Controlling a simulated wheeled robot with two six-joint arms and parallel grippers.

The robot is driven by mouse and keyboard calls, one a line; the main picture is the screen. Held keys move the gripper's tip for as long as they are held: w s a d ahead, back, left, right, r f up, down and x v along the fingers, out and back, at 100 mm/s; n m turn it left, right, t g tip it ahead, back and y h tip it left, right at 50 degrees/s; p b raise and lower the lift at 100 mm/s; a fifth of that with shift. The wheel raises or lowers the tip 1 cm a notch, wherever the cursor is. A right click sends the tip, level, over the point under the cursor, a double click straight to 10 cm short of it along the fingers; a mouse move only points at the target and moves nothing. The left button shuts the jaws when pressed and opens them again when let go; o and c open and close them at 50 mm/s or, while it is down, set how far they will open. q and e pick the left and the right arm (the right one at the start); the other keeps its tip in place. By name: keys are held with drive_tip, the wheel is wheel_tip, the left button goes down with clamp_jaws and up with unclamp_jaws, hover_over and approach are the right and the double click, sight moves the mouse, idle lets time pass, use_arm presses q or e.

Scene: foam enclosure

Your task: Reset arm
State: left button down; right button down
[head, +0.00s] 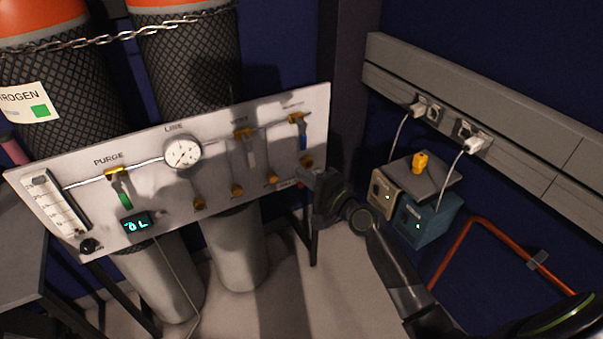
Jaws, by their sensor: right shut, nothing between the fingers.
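My right arm comes in from the lower right, and its dark gripper (308,179) is at the lower right corner of the white valve panel (215,165). The gripper is shut with nothing seen in it. It covers part of the panel's corner, close to a small brass fitting (307,160); I cannot tell whether it touches either. My left gripper is not in view.
The panel carries a round gauge (183,153), a green-handled purge valve (121,186) and a lit display (137,223). Chained gas cylinders (187,60) stand behind. Two small boxes (427,215) with plugged cables sit right of my gripper, above an orange pipe (455,250).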

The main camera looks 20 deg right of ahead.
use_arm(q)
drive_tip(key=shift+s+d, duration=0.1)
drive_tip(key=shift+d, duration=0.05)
